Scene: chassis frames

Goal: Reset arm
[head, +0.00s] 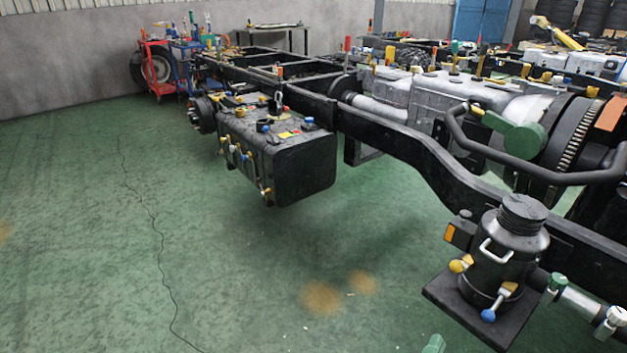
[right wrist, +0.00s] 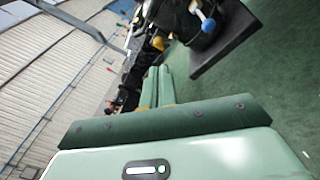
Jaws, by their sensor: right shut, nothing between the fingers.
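My right gripper (head: 435,345) shows only as a small green tip at the bottom edge of the head view, left of and below the black canister's plate. In the right wrist view the two green fingers of my right gripper (right wrist: 158,72) lie side by side, shut, with nothing between them. They point towards the chassis and touch nothing that I can see. My left gripper is not in view.
A black canister (head: 497,262) with blue and yellow knobs stands on a plate (head: 455,305) beside the dark chassis rail (head: 430,160). A black tank (head: 300,165) hangs farther back. A red cart (head: 158,70) stands behind. Green floor at left is clear.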

